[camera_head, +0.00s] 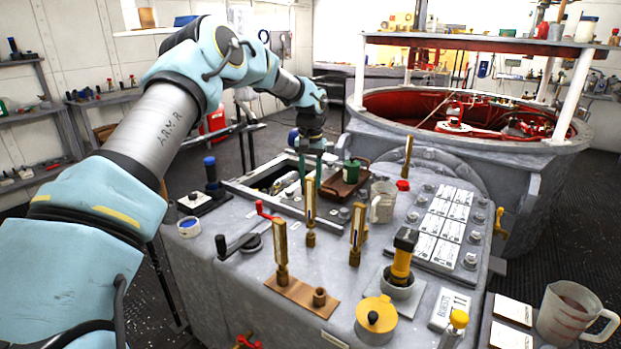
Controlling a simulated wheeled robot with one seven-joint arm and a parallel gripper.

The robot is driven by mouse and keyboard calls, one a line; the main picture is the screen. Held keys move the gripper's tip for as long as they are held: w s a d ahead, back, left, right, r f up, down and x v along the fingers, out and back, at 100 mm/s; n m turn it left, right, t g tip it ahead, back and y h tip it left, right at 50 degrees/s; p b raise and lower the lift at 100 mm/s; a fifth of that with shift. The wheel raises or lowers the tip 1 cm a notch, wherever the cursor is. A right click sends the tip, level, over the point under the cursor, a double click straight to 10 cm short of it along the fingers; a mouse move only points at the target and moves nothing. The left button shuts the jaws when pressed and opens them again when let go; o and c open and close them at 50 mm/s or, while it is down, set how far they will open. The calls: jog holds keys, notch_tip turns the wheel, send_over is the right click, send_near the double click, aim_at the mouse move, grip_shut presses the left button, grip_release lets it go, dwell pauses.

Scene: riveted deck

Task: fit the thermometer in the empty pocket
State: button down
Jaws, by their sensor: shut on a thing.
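My gripper (312,178) points down over the back left of the machine top. It is shut on the upper end of a brass thermometer (311,206), which is upright. Its lower end is at a short brass fitting (311,240); I cannot tell whether it sits inside or just above. Similar thermometers stand upright at the front left (281,240), in the middle (357,228) and at the back (407,156). A short, empty-looking brass pocket (320,297) stands on a copper-coloured plate (294,290) beside the front left thermometer.
A yellow-capped pot (376,318), a black-and-yellow torch-like object (402,258) and a metal mug (383,201) stand to the right. A brown tray with a green can (351,172) is behind, near an open hatch (238,184).

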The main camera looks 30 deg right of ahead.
jog(key=shift+f+b, duration=0.5)
jog(key=shift+f, duration=1.1)
dwell(0.9)
jog(key=shift+c, duration=1.8)
grip_release()
notch_tip(320, 180, up, 11)
jog(key=b, duration=0.3)
jog(key=shift+f, duration=0.1)
jog(key=s+a+f+n, duration=0.1)
jog(key=s+a+n, duration=0.1)
jog(key=a, duration=1.2)
jog(key=s+a+n, duration=0.1)
jog(key=s+a, duration=0.1)
jog(key=a, duration=1.1)
jog(key=s+a+f+n, duration=0.2)
jog(key=s+a, duration=0.5)
jog(key=a, duration=0.2)
jog(key=s+a+f+n+t, duration=0.1)
jog(key=s+a+f+n, duration=0.1)
jog(key=s+a, duration=0.6)
jog(key=shift+s+a+n+t, duration=0.3)
jog(key=shift+a, duration=0.05)
